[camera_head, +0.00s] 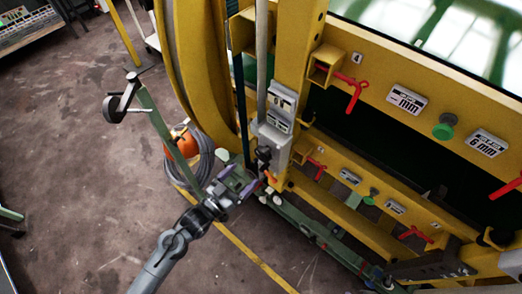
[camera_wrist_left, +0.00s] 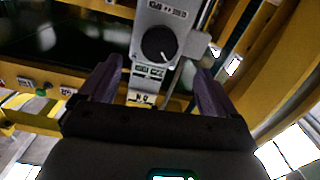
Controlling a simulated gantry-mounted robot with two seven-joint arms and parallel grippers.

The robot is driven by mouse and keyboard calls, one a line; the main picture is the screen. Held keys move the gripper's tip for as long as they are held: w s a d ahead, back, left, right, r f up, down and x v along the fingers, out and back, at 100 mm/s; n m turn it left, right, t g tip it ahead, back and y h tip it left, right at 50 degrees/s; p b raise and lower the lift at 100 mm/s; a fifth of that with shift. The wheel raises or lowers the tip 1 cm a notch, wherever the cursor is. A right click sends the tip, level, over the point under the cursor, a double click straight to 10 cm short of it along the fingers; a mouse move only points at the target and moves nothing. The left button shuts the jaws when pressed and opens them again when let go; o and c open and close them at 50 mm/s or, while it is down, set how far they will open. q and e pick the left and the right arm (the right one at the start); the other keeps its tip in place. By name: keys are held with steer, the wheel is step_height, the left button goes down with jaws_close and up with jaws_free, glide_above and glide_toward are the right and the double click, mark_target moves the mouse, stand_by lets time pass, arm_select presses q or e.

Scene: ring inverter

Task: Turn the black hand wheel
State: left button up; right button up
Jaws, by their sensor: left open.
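A round black hand wheel (camera_wrist_left: 157,43) with a white pointer mark sits on a grey box (camera_wrist_left: 178,17) in the left wrist view. In the head view the black wheel (camera_head: 264,153) shows small and dark on the grey unit (camera_head: 277,128) fixed to the yellow frame. My left gripper (camera_head: 243,177) is just below and left of it, with purple fingers spread. In the left wrist view the open left gripper (camera_wrist_left: 158,66) has the wheel ahead, between and beyond its fingertips, with nothing held. My right gripper is not in view.
The yellow frame (camera_head: 292,85) with red handles (camera_head: 355,90) and green knobs (camera_head: 445,127) fills the right side. A black crank-like part (camera_head: 122,105) stands on a green bar at left. Coiled hose (camera_head: 190,165) lies behind my gripper. Floor at left is mostly clear.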

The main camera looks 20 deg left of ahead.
mark_target(261, 157)
arm_select(q)
steer(key=x, duration=1)
steer(key=shift+w+d, duration=0.1)
steer(key=shift+w, duration=0.05)
steer(key=shift+c, duration=0.2)
steer(key=c, duration=1)
